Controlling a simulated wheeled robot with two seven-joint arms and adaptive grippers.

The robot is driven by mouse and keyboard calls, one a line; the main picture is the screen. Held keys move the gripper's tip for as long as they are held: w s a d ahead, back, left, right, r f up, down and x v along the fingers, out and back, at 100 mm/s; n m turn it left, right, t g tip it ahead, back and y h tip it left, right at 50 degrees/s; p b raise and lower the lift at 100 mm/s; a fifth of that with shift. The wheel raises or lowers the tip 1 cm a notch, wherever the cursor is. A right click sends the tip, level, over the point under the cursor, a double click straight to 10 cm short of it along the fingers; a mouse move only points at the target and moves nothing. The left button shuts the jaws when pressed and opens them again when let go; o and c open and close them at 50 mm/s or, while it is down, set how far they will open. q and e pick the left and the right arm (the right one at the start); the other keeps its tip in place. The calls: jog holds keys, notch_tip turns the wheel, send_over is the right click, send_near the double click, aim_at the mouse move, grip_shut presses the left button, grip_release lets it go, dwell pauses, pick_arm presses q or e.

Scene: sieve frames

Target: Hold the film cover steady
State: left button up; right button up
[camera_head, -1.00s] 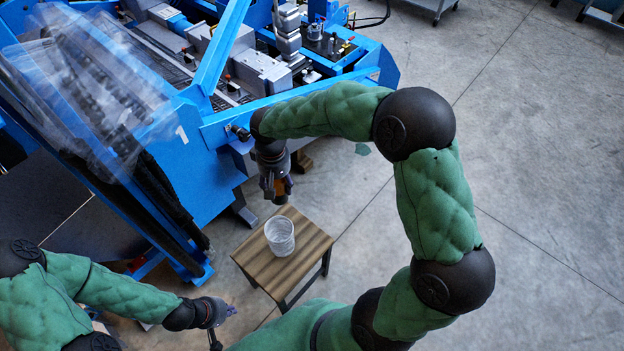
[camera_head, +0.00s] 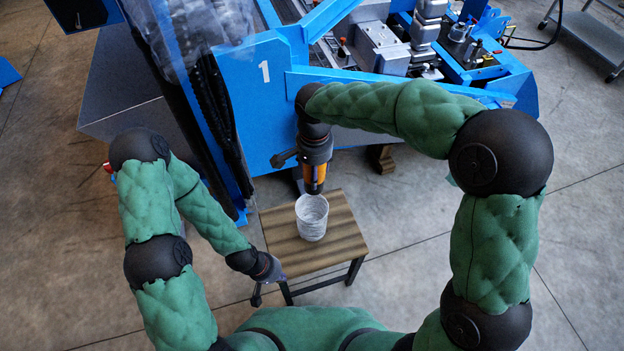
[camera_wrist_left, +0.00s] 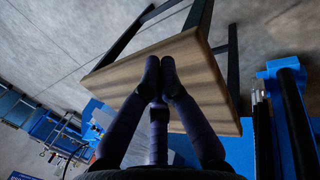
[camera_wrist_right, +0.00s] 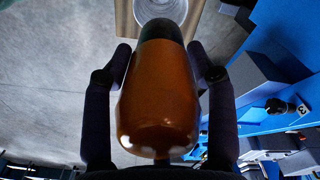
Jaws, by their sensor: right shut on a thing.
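The clear film cover (camera_head: 205,25) hangs on the blue machine at the top left in the head view. My left gripper (camera_head: 268,288) is low by the front left of the small wooden table; in the left wrist view its fingertips (camera_wrist_left: 160,68) are together with nothing seen between them. It is well apart from the film. My right gripper (camera_head: 315,160) is shut on an amber bottle (camera_head: 315,180), with its dark end pointing down at a clear cup (camera_head: 312,216). The bottle (camera_wrist_right: 158,100) fills the middle of the right wrist view. Whether it touches the cup cannot be told.
The small wooden table (camera_head: 345,236) carries the cup and is otherwise bare. The blue machine (camera_head: 262,120), marked 1, stands behind it. A grey cart (camera_head: 592,40) is at the far right. Concrete floor (camera_head: 400,290) is free to the right of the table.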

pick_arm(q)
jog(key=o, duration=0.5)
jog(key=shift+f, duration=0.25)
jog(key=shift+o, duration=0.7)
jog(key=shift+s+a+n, duration=0.1)
jog(key=shift+a+n, duration=0.05)
jog(key=shift+n, duration=0.15)
jog(key=s+d+r+n+g+h, duration=0.1)
jog(key=s+r+n+g+h, duration=0.15)
jog(key=n, duration=1.15)
jog(key=s+r+n+g+h, duration=0.1)
jog(key=s+r+n, duration=0.25)
jog(key=n, duration=1.15)
jog(key=w+r+n+t+h, duration=0.1)
jog(key=w+r+n+t, duration=0.3)
jog(key=n, duration=0.5)
jog(key=w+d+r+n+t+h, duration=0.1)
jog(key=w+r+n+t+h, duration=0.15)
jog(key=w+n, duration=0.45)
jog(key=w+r+n+t+h, duration=0.1)
jog(key=w+r+n+t, duration=0.25)
jog(key=n, duration=0.75)
jog(key=x, duration=1.1)
jog(key=shift+d+n, duration=0.3)
jog(key=shift+d, duration=0.1)
